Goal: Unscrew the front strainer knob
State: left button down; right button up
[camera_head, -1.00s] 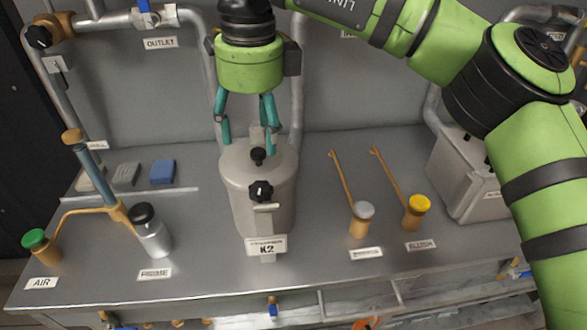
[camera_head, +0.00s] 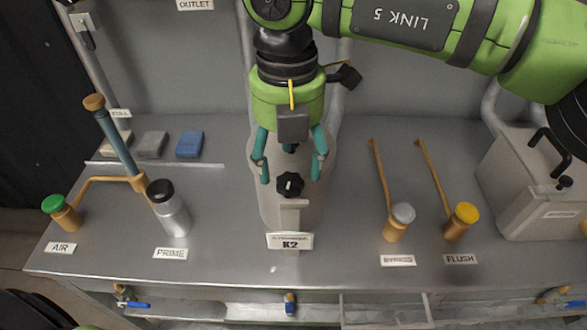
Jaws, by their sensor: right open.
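The front strainer knob (camera_head: 290,185) is a black lobed knob on the front of the grey strainer pot (camera_head: 272,212), above the K2 label (camera_head: 290,241). My right gripper (camera_head: 291,178) comes down from above with its teal fingers spread. One finger is left of the knob and one is right of it, with a gap on each side. The fingers do not appear to touch the knob. The gripper body hides most of the pot's lid and the top knob. My left gripper is not in view.
The prime cylinder (camera_head: 168,208) and green air knob (camera_head: 54,204) stand at the left. The grey bypass knob (camera_head: 403,213) and yellow flush knob (camera_head: 466,213) stand at the right with tilted levers. A grey box (camera_head: 525,190) is further right. Blue and grey blocks (camera_head: 189,144) lie behind.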

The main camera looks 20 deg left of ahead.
aim_at(290, 181)
jog(key=shift+f, duration=2)
jog(key=c, duration=1.1)
jog(key=shift+c, duration=0.2)
